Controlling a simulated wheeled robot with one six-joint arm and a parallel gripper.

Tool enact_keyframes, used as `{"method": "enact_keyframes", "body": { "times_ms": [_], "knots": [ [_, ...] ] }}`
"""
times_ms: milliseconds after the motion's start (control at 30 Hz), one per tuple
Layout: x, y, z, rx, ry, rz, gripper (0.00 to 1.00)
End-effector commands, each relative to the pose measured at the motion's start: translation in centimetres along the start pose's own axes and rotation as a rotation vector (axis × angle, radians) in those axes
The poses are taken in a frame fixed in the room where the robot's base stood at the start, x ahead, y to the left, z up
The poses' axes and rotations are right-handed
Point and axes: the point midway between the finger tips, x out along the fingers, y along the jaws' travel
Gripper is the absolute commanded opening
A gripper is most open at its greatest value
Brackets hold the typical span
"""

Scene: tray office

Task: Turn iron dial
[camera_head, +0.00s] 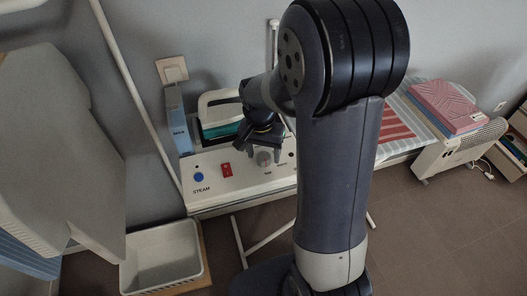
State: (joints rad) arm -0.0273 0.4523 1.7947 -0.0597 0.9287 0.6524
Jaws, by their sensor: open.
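The iron station (240,194) is a pale box with a front panel, standing beside the wall. Its panel carries a blue button (199,177) marked STEAM, a red switch (226,170) and a round grey dial (264,159). The iron (219,98), with a white handle and teal body, sits on top of the station behind my gripper. My gripper (265,150) is open and points down at the dial. Its fingers look close around the dial, but I cannot tell whether they touch it. My arm hides the right end of the panel.
A striped ironing board (396,130) lies behind my arm. An empty white bin (160,256) stands at lower left. A blue box (178,120) leans near the wall switch (173,72). Floor is clear at lower right.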

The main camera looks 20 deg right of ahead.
Motion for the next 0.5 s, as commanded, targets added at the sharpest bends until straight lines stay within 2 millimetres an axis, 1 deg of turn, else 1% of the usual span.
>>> {"method": "enact_keyframes", "body": {
  "times_ms": [267,367,500],
  "knots": [
    [0.23,0.01,0.02,0.0,0.0,0.0,0.59],
    [0.22,0.01,0.02,0.0,0.0,0.0,0.52],
    [0.21,0.01,0.02,0.0,0.0,0.0,0.41]
  ]
}}
